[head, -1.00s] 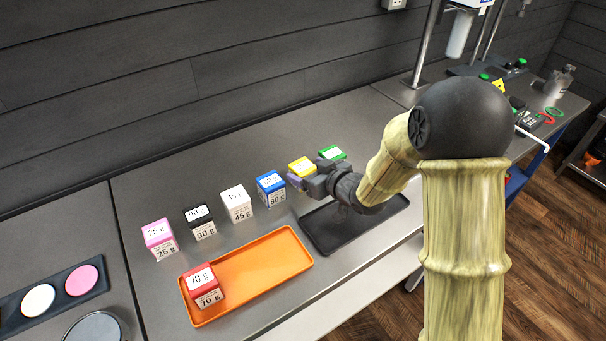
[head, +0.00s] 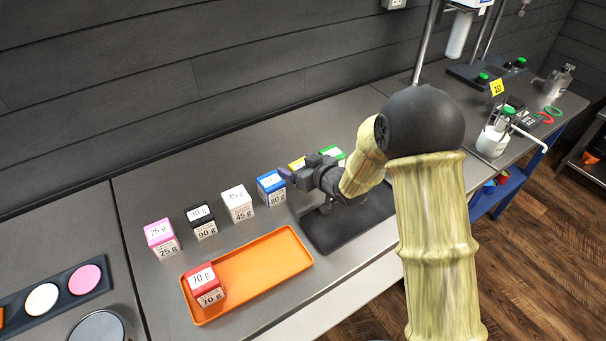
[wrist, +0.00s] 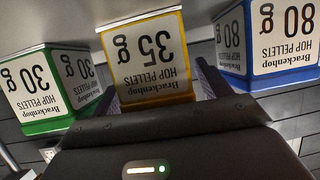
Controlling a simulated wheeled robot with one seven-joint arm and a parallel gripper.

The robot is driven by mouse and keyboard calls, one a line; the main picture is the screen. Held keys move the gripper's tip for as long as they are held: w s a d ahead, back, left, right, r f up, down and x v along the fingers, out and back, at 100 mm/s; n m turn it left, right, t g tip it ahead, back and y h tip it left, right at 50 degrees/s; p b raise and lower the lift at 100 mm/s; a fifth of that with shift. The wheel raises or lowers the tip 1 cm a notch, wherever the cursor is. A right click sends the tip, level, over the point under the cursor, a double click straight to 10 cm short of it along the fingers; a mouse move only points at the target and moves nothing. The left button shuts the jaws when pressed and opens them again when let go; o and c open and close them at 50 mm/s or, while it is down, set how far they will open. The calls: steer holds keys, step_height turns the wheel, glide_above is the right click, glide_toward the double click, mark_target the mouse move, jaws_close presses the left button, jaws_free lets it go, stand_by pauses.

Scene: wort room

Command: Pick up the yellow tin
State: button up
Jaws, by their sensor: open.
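The yellow tin (head: 297,163) stands in the row on the counter between the blue and green tins, mostly hidden behind my gripper in the head view. In the wrist view the yellow tin (wrist: 150,58) appears upside down, labelled 35 g hop pellets, straight ahead. My gripper (head: 284,176) is open in front of it. In the wrist view the fingers (wrist: 158,88) show at both sides of the tin's near end; I cannot tell whether they touch it.
The blue 80 g tin (head: 270,189) and green 30 g tin (head: 333,153) stand close on either side. White, black and pink tins continue the row leftward. A red tin (head: 206,286) sits on the orange tray (head: 262,262). A dark tray (head: 345,232) lies below my arm.

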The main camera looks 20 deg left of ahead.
mark_target(299, 162)
steer(key=c, duration=1.1)
steer(key=shift+r, duration=0.1)
step_height(299, 162, up, 10)
steer(key=shift+f, duration=0.1)
